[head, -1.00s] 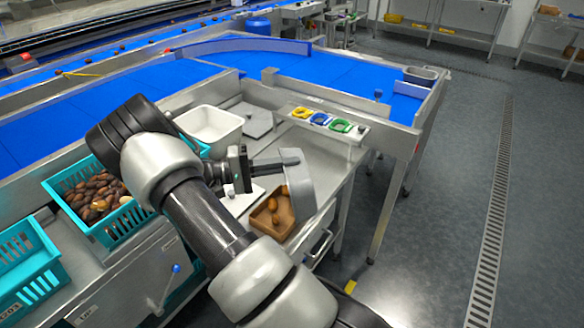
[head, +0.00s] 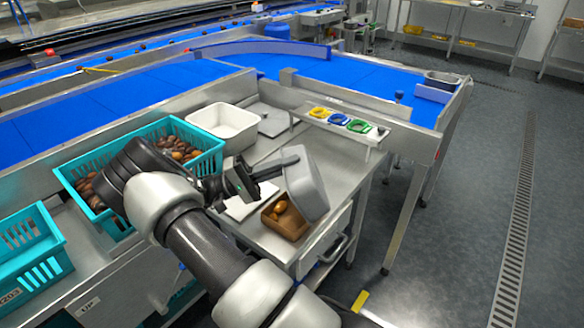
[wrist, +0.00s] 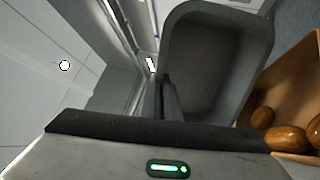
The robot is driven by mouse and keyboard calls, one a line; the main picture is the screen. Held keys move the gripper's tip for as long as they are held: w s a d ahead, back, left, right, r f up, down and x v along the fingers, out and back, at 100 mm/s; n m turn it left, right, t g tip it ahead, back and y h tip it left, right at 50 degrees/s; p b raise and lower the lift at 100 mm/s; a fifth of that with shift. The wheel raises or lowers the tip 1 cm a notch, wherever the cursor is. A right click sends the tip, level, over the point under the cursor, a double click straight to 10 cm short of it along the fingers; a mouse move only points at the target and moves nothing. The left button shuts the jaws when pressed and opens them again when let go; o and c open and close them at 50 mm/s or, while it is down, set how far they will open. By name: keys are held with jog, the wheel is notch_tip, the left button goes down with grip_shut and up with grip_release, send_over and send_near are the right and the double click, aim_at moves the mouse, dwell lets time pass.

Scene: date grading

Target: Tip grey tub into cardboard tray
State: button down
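The grey tub (head: 308,188) is held in the air, steeply tilted, above the right side of the cardboard tray (head: 291,231). My gripper (head: 283,166) is shut on the tub's wall near its rim. In the wrist view the inside of the tub (wrist: 215,75) looks bare, with no dates visible in it. The brown tray (wrist: 294,82) also shows there at the right edge, with brown dates (wrist: 286,138) lying in it. In the head view the tub hides part of the tray. The tray stands on the steel bench.
A teal crate (head: 62,172) of dates stands left behind my arm, and another teal crate (head: 30,262) is at the far left. A white tub (head: 221,110) stands behind. A rack with yellow, blue and green rings (head: 337,120) is at the right. The bench edge is close to the tray.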

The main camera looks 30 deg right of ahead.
jog(key=shift+w+a+f+g+h+b, duration=0.25)
jog(key=shift+a+h+b, duration=0.25)
jog(key=shift+b, duration=0.15)
jog(key=shift+w+a+f+g+h+b, duration=0.2)
jog(key=shift+a+h+b, duration=0.15)
jog(key=shift+a+b, duration=0.2)
jog(key=shift+w+a+f+g+h+b, duration=0.15)
jog(key=shift+w+a+f+h+b, duration=0.1)
jog(key=shift+a+h+b, duration=0.35)
jog(key=shift+d, duration=0.15)
jog(key=shift+r, duration=0.1)
